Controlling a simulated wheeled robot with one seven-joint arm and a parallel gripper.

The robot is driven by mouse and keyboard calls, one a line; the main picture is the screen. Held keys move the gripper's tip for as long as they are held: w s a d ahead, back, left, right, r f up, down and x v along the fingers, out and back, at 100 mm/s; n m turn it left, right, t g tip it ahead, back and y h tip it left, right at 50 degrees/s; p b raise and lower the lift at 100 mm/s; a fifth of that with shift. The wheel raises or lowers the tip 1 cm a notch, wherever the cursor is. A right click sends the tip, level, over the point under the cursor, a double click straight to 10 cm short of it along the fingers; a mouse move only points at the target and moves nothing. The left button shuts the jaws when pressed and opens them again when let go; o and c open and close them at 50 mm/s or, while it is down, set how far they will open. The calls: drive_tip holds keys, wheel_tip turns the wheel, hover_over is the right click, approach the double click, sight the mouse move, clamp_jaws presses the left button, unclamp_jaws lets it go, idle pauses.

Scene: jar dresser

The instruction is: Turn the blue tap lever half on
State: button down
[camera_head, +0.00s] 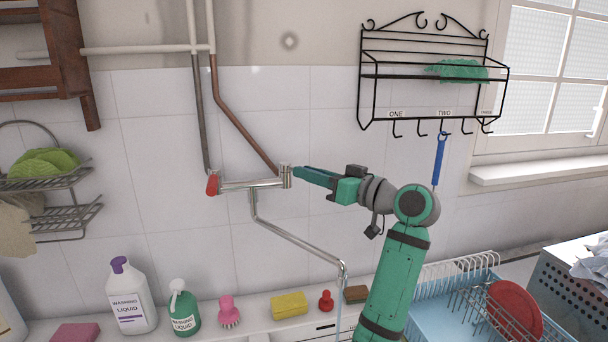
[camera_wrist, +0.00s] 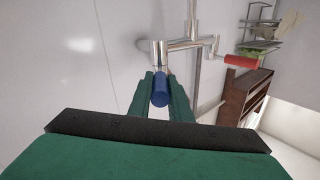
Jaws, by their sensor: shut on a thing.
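The blue tap lever (camera_wrist: 161,89) shows in the wrist view between the two green fingers of my gripper (camera_wrist: 160,88), which is shut on it. In the head view my gripper (camera_head: 298,173) reaches left to the right end of the chrome wall tap (camera_head: 250,185); the blue lever is hidden there by the fingers. The red tap lever (camera_head: 212,185) is at the tap's left end and points down. It also shows at the right of the wrist view (camera_wrist: 241,62). A thin stream of water seems to fall below the spout (camera_head: 342,266).
A white bottle (camera_head: 131,299), a green spray bottle (camera_head: 184,313), a pink brush (camera_head: 229,313) and a yellow sponge (camera_head: 289,305) stand along the ledge below. A black wire rack (camera_head: 432,77) with hooks hangs above my arm. A blue dish rack (camera_head: 440,300) is at lower right.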

drive_tip(key=shift+d, duration=0.1)
drive_tip(key=c, duration=1.6)
unclamp_jaws()
drive_tip(key=shift+c, duration=0.2)
drive_tip(key=v, duration=1)
drive_tip(key=shift+s+d, duration=0.3)
